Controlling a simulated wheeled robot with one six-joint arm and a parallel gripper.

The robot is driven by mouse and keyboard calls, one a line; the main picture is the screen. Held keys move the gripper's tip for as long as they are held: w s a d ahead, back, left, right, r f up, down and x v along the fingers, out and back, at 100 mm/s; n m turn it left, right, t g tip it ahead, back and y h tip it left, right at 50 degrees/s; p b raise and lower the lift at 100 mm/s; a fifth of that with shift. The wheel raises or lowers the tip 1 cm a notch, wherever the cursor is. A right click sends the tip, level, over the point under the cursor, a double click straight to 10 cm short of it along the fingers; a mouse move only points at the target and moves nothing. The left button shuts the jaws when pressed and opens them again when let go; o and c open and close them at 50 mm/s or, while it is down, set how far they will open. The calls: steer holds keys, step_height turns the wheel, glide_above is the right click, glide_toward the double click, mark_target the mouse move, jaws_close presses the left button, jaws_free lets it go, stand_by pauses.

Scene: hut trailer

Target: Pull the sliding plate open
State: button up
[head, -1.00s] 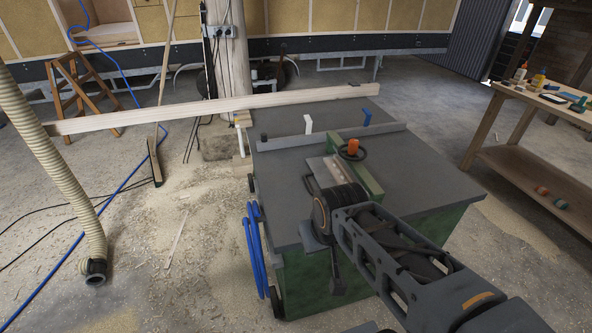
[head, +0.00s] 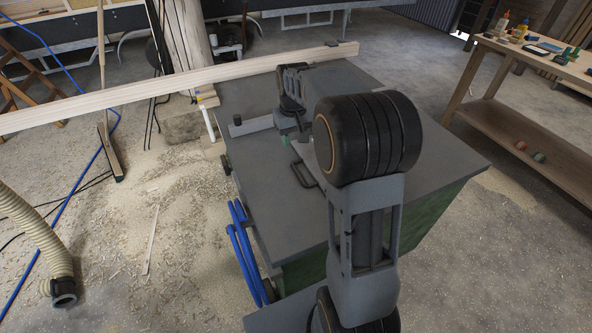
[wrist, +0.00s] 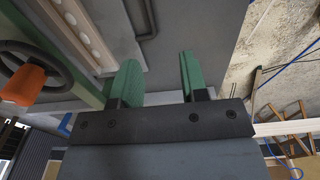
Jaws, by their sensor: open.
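The machine's dark grey top (head: 245,165) fills the middle of the head view. A lighter grey plate (head: 306,153) lies on it, partly hidden by my arm. A dark bar handle (head: 302,174) sits at the plate's near end. The handle also shows in the wrist view (wrist: 149,22), at the top edge and partly cut off. My gripper (wrist: 160,80) has two green fingers, spread with nothing between them. The handle lies beyond the fingertips, apart from them. In the head view the gripper is mostly hidden behind my arm.
An orange knob on a dark handwheel (wrist: 24,84) and a pale strip with round holes (wrist: 84,30) are left of the fingers in the wrist view. A long wooden beam (head: 180,82) crosses behind the top. A workbench (head: 530,80) stands at right; blue hoses (head: 243,255) hang at left.

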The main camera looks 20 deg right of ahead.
mark_target(296, 170)
steer(key=shift+g, duration=0.3)
steer(key=w+f, duration=0.1)
steer(key=f, duration=0.4)
steer(key=w+d+f, duration=0.1)
steer(key=f, duration=0.5)
steer(key=w+d+f, duration=0.1)
steer(key=f, duration=0.4)
steer(key=shift+d+f+b, duration=0.2)
steer(key=shift+f+b, duration=0.1)
steer(key=shift+c, duration=0.2)
jaws_close()
